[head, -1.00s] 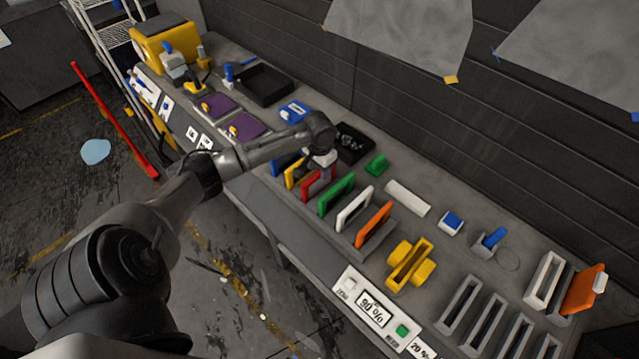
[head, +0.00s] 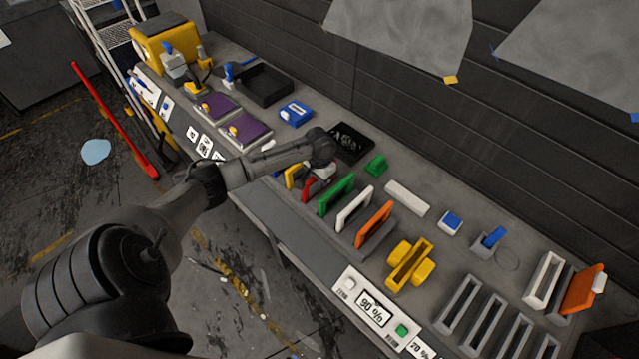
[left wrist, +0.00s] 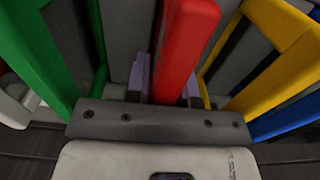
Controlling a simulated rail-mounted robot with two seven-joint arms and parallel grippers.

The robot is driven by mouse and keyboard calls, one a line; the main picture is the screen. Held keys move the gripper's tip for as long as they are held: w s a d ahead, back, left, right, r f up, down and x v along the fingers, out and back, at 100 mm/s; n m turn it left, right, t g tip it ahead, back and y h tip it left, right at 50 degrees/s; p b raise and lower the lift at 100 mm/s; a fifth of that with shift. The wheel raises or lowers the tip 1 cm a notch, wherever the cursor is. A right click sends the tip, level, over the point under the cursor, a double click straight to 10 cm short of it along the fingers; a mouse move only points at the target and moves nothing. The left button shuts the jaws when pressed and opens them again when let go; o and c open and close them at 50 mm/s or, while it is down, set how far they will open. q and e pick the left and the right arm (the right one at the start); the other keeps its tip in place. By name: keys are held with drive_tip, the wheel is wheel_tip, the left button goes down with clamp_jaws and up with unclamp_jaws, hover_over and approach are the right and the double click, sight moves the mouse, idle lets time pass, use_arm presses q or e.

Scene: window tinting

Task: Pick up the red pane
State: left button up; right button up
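The red pane (head: 309,187) stands in the row of coloured panes on the bench, partly hidden by my left gripper (head: 321,176). In the left wrist view, the red pane (left wrist: 183,45) stands between the two purple-grey fingers of my left gripper (left wrist: 166,92), one on each side. The fingers are close beside the pane, but I cannot tell whether they press on it. The green pane (left wrist: 45,50) and the yellow pane (left wrist: 270,55) stand on either side. My right gripper is not in view.
In the head view, the green pane (head: 337,194), white pane (head: 354,208) and orange pane (head: 374,225) stand to the right. The yellow pane (head: 291,176) is close on the left. A black tray (head: 350,141) lies behind the gripper. A yellow holder (head: 409,264) stands farther right.

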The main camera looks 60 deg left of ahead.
use_arm(q)
clamp_jaws()
